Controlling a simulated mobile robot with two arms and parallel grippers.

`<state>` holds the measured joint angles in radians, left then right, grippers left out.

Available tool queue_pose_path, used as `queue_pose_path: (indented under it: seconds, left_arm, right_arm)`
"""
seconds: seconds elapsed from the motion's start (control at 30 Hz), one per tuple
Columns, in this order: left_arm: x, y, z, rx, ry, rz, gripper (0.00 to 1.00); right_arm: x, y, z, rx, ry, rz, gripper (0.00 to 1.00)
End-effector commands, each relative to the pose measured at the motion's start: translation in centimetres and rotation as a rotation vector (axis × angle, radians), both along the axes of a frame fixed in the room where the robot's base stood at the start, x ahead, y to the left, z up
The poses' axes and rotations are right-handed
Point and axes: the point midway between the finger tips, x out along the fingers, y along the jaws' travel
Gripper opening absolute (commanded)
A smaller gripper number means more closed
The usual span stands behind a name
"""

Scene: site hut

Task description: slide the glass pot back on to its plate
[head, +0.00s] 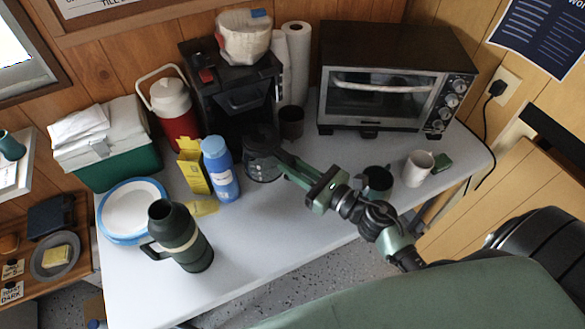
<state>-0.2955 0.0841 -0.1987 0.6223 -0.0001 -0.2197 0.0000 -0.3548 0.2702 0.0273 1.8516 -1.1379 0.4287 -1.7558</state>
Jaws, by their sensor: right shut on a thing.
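The glass pot (261,167) stands on the white table in front of the black coffee maker (232,100). It looks dark and see-through and appears upright. My right gripper (286,161) reaches in from the right and is shut on the pot's handle side; the fingers hide most of the handle. The plate at the coffee maker's foot is hidden or too dark to make out, so I cannot tell how far the pot is from it. My left gripper is not in view.
A blue bottle (220,168) and a yellow box (193,165) stand close left of the pot. A dark mug (291,122) is behind it. A green mug (377,183) and a white mug (417,168) stand right, near my arm. The table's front middle (270,215) is clear.

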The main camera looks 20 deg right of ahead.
Motion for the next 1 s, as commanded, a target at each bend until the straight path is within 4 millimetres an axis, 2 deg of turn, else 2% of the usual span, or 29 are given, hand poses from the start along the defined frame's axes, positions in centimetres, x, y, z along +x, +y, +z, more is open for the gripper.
queue_pose_path:
  seconds: [0.27,0.5,1.0]
  left_arm:
    - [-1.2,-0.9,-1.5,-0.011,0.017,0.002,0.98]
    - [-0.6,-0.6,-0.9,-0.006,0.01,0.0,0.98]
    - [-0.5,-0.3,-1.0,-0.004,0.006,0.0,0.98]
  right_arm:
    - [2.2,0.1,-1.9,0.001,-0.004,0.0,0.0]
    - [4.6,0.2,-1.6,0.0,-0.005,0.0,0.0]
    - [9.6,0.4,-2.0,-0.001,-0.005,0.0,0.0]
